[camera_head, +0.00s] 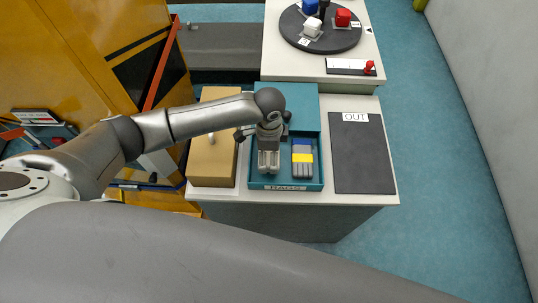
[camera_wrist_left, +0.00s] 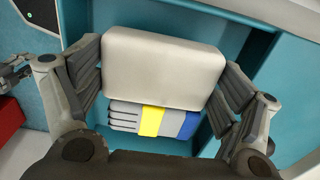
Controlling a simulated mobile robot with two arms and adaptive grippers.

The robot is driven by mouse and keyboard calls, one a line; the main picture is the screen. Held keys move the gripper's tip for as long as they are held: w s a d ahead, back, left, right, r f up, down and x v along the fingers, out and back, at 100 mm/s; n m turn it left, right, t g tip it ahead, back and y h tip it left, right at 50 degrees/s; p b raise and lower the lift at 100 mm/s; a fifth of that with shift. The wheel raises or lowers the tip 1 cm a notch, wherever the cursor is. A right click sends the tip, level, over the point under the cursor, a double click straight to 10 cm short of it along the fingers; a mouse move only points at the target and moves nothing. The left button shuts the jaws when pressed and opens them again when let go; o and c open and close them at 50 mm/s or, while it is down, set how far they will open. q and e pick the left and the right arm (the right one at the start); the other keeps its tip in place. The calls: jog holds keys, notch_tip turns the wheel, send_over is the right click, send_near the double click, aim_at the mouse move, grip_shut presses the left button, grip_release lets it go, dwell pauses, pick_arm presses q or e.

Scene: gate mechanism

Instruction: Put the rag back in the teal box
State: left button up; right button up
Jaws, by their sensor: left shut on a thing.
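The teal box (camera_head: 316,186), labelled RAGS, stands open on the white-topped cabinet. My left gripper (camera_head: 268,150) points down over its left half. In the left wrist view the fingers are closed on the two sides of a pale, rounded block, seemingly the folded rag (camera_wrist_left: 163,66). I cannot tell whether its underside touches the box floor. A grey bundle with a yellow band and a blue end (camera_head: 302,160) lies in the right half of the box; it also shows in the left wrist view (camera_wrist_left: 150,118). My right gripper is not in view.
A tan box (camera_head: 211,160) stands close left of the teal box. A dark mat (camera_head: 363,155) marked OUT lies bare to the right. A dark round tray (camera_head: 345,38) with coloured blocks is on the farther counter. Yellow cabinets (camera_head: 95,35) stand left.

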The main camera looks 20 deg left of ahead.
aim_at(269, 157)
pick_arm(q)
notch_tip(269, 157, down, 3)
jog(key=shift+r+p, duration=0.1)
jog(key=shift+p, duration=0.55)
jog(key=shift+f, duration=0.2)
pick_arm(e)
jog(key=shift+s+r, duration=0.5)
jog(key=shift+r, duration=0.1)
pick_arm(q)
jog(key=o, duration=0.7)
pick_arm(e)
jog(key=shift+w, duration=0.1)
pick_arm(q)
notch_tip(269, 157, up, 10)
jog(key=shift+w+r+b, duration=0.1)
jog(key=shift+r+b, duration=0.15)
jog(key=shift+b, duration=0.9)
jog(key=shift+r, duration=0.8)
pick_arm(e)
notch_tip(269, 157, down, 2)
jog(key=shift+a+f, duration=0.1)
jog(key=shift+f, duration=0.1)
